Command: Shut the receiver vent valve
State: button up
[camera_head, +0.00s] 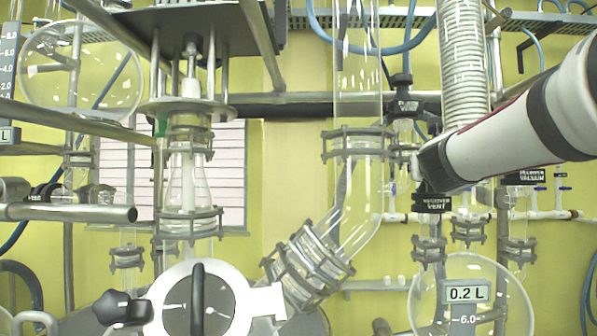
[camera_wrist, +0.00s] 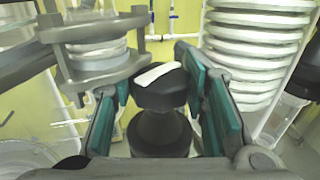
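The receiver vent valve shows in the head view as a black part labelled "RECEIVER VENT" (camera_head: 434,203), above the 0.2 L glass receiver (camera_head: 470,315). My gripper (camera_head: 430,172) is right above and at this label, seen from the side, and its fingers are hard to make out there. In the wrist view a black knob with a white stripe (camera_wrist: 160,88) stands between the teal-padded fingers of my gripper (camera_wrist: 160,105). The fingers are spread on either side of the knob. A gap shows at the left finger; the right finger is close to the knob, and contact cannot be told.
A clamped glass flange (camera_wrist: 95,60) is close to the left finger, and a ribbed white coil (camera_wrist: 255,50) stands at the right. In the head view a "RECEIVER VACUUM" label (camera_head: 526,177) is to the right, and a wide glass elbow (camera_head: 355,200) is to the left.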

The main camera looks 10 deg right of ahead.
jog(key=shift+r+m+h+p, duration=0.15)
jog(key=shift+m+h+p, duration=0.2)
jog(key=shift+p, duration=0.3)
jog(key=shift+g+p, duration=0.3)
